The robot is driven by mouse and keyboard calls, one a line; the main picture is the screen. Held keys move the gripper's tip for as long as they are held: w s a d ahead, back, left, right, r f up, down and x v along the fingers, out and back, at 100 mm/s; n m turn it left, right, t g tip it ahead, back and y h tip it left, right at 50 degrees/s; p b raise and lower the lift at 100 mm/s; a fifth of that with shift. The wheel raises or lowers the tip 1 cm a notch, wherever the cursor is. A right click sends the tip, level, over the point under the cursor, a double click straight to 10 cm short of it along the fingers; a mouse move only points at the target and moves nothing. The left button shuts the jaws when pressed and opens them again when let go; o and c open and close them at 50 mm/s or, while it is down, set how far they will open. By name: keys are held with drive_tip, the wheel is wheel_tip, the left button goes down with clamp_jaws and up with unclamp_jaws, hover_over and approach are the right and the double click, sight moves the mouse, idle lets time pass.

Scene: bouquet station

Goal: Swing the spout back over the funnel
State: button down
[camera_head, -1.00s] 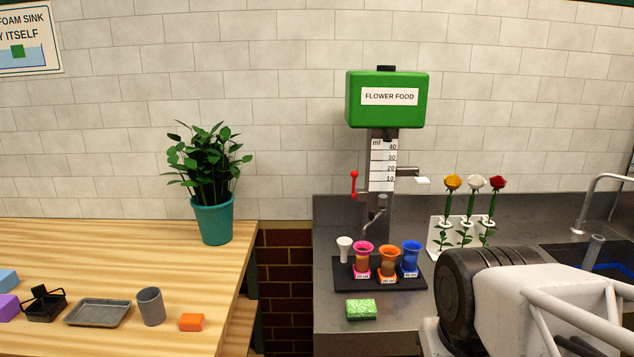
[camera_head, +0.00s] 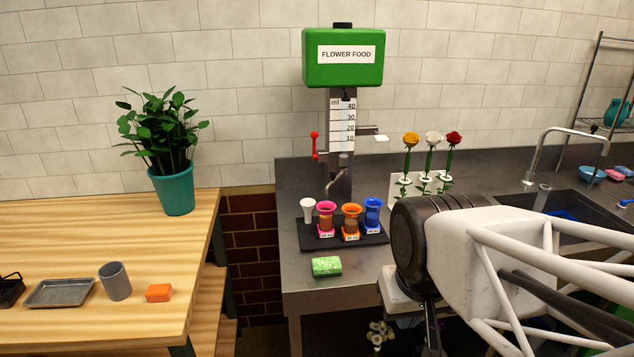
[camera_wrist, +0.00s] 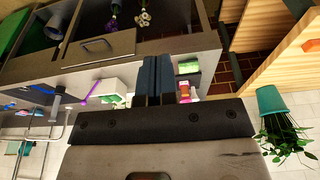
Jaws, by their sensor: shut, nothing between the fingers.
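The grey bent spout (camera_head: 334,184) hangs under the green flower food dispenser (camera_head: 343,70). Its tip appears above the pink vase (camera_head: 326,230), to the right of the white funnel (camera_head: 308,207). The funnel stands at the left end of the black tray (camera_head: 312,241). In the wrist view, my gripper (camera_wrist: 159,58) is shut and empty, its two dark fingers side by side. It is apart from the spout, which I cannot make out there.
Orange (camera_head: 350,215) and blue (camera_head: 372,208) vases share the tray. A red-handled lever (camera_head: 314,145) is on the dispenser's left. Three roses (camera_head: 432,140) stand at right. A green sponge (camera_head: 326,266) lies in front. A potted plant (camera_head: 174,190) stands left.

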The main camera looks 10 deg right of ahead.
drive_tip(key=c, duration=1.8)
unclamp_jaws()
drive_tip(key=shift+o, duration=1.3)
drive_tip(key=o, duration=0.5)
drive_tip(key=shift+w+r, duration=0.2)
drive_tip(key=shift+w, duration=0.15)
drive_tip(key=shift+c, duration=0.2)
drive_tip(key=shift+o, duration=0.3)
drive_tip(key=w+d+r+n+g+h, duration=0.1)
drive_tip(key=w+n+h, duration=0.1)
drive_tip(key=w, duration=0.5)
drive_tip(key=w+r+n+h, duration=0.1)
drive_tip(key=w+r+n, duration=0.1)
drive_tip(key=w+n, duration=0.2)
drive_tip(key=w, duration=0.3)
drive_tip(key=shift+w+d+r+n+g+h, duration=0.25)
drive_tip(key=shift+w+d+n+g+h, duration=0.05)
drive_tip(key=shift+w+d+g+h, duration=0.1)
drive_tip(key=w+a+f+n+h, duration=0.1)
drive_tip(key=w+a+n+h, duration=0.2)
drive_tip(key=w, duration=1)
drive_tip(key=w+a+f+n+t+h, duration=0.1)
drive_tip(key=w+n, duration=0.5)
drive_tip(key=w, duration=0.7)
drive_tip(key=w+a+f+n+t+h, duration=0.1)
drive_tip(key=w+a+f+n+h, duration=0.2)
drive_tip(key=w, duration=1)
drive_tip(key=shift+w+a+n+h, duration=0.3)
drive_tip(key=shift+a+n+h, duration=0.7)
drive_tip(key=shift+a+h, duration=0.2)
